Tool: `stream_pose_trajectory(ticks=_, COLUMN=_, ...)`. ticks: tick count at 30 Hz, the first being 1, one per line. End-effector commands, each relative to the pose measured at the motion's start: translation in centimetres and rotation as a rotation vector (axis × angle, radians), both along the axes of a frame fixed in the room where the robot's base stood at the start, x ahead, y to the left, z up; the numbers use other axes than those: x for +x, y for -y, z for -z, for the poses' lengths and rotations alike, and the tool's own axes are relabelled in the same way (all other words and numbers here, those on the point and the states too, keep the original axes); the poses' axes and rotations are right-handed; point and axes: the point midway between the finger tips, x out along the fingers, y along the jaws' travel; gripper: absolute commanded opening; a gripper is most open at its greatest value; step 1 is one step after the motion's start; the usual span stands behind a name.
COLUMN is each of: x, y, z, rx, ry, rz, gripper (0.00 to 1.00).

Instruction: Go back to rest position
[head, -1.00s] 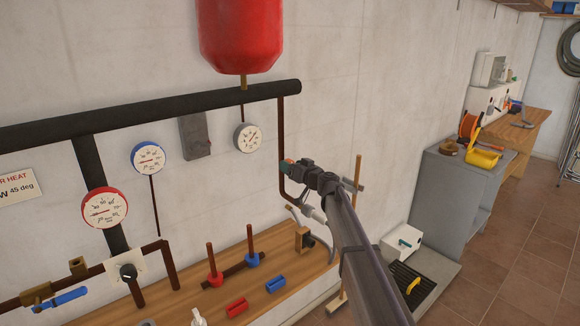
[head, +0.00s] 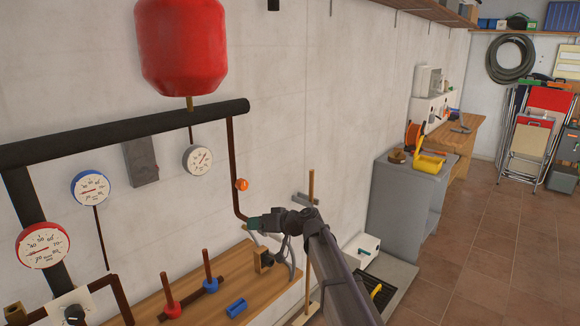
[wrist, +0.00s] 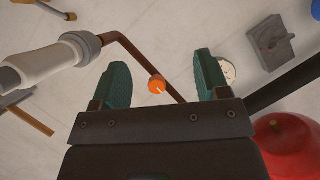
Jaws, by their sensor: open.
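My gripper (head: 252,223) is at the end of my arm, in front of the wall near the lower end of a thin brown pipe (head: 233,160). In the wrist view, my gripper (wrist: 162,82) has its two green fingers spread wide apart with nothing held between them. An orange knob (head: 242,184) on the brown pipe is just above the gripper in the head view. In the wrist view the orange knob (wrist: 157,84) shows between the fingers, farther off and apparently not touched.
A wooden shelf (head: 205,277) with a red and a blue post stands below the gripper. A red tank (head: 195,45), black pipe (head: 125,131) and gauges line the wall. A grey cabinet (head: 405,205) stands to the right. The tiled floor (head: 480,255) is open.

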Motion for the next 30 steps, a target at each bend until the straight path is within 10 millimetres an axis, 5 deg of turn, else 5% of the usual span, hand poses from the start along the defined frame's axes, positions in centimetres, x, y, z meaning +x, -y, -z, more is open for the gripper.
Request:
stream_pose_trajectory(ticks=1, x=-4.6, y=2.1, z=2.0, rx=-0.094, ry=-0.103, rz=-0.014, gripper=0.69)
stream_pose_trajectory(ticks=7, x=-18.6, y=14.0, z=9.3, rx=-0.562, ry=-0.546, rz=0.141, gripper=0.69)
stream_pose_trajectory(ticks=12, x=-28.8, y=24.1, z=11.3, rx=-0.878, ry=-0.765, rz=0.384, gripper=0.69)
stream_pose_trajectory(ticks=15, x=-32.2, y=27.6, z=11.4, rx=-0.969, ry=-0.79, rz=0.455, gripper=0.69)
stream_pose_trajectory(ticks=19, x=-32.9, y=29.3, z=11.4, rx=-0.962, ry=-0.804, rz=0.49, gripper=0.69)
stream_pose_trajectory(ticks=30, x=-32.7, y=29.2, z=11.4, rx=-0.96, ry=-0.802, rz=0.488, gripper=0.69)
